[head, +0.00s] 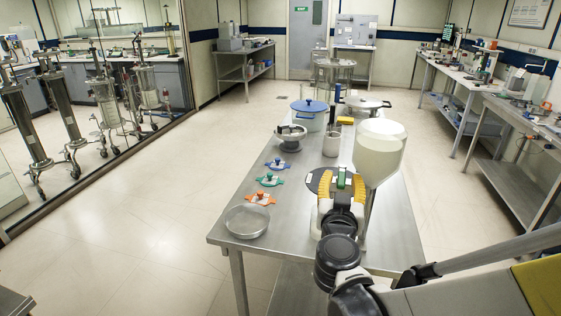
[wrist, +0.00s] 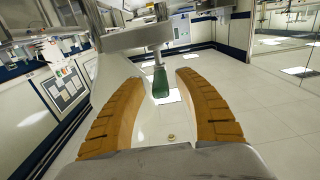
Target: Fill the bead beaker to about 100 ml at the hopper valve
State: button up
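The hopper (head: 380,150) is a large pale vessel above the right side of the steel table. A green valve handle (head: 341,178) shows just beyond my gripper (head: 342,182). In the wrist view the green handle (wrist: 160,83) lies in the gap between the yellow fingertips, at about their depth. My gripper (wrist: 160,82) is open, with a visible gap on both sides of the handle. A dark round plate (head: 320,181) lies behind and left of the fingers. I cannot make out the bead beaker for certain; my gripper and the hopper hide part of the table.
On the steel table (head: 225,205) stand a shallow round dish (head: 247,221), several coloured clamps (head: 269,180), a grey bowl-topped stand (head: 290,139), a metal canister (head: 332,141) and a blue-lidded pot (head: 309,117).

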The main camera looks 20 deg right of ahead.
jog(key=shift+s+a, duration=0.1)
jog(key=v, duration=1.1)
jog(key=shift+s+a, duration=0.2)
jog(key=shift+s, duration=0.15)
